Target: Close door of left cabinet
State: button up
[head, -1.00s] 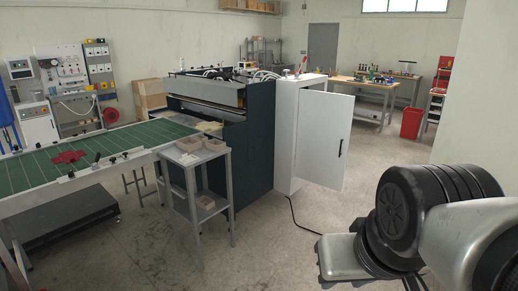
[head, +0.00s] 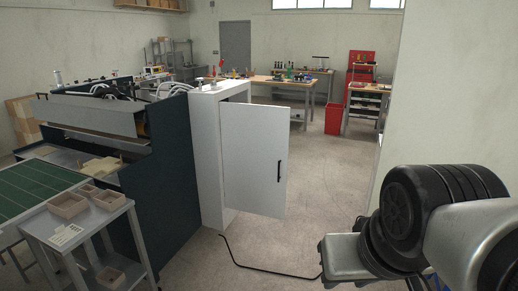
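The white cabinet (head: 207,160) stands upright in the middle of the head view, beside the dark box-forming machine. Its white door (head: 252,158) stands open, swung out to the right from the cabinet body. A dark vertical handle (head: 279,171) sits near the door's free right edge. The inside of the cabinet is mostly hidden behind the door. My arm fills the lower right, well apart from the door. The fingers of my gripper do not show.
A small grey table (head: 75,232) with cardboard trays stands at lower left, beside the dark machine (head: 170,180). A black cable (head: 262,272) lies on the floor before the cabinet. Workbenches and a red bin (head: 334,118) stand behind. Floor right of the door is clear.

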aim_at(255, 138)
jog(key=i+z, duration=0.25)
jog(key=z, duration=0.2)
jog(key=i+z, duration=0.25)
jog(key=z, duration=0.25)
jog(key=i+j+z, duration=0.2)
jog(key=z, duration=10.6)
jog(key=i+j+z, duration=0.2)
jog(key=i, duration=0.3)
jog(key=i+j+z, duration=0.2)
jog(key=i, duration=0.3)
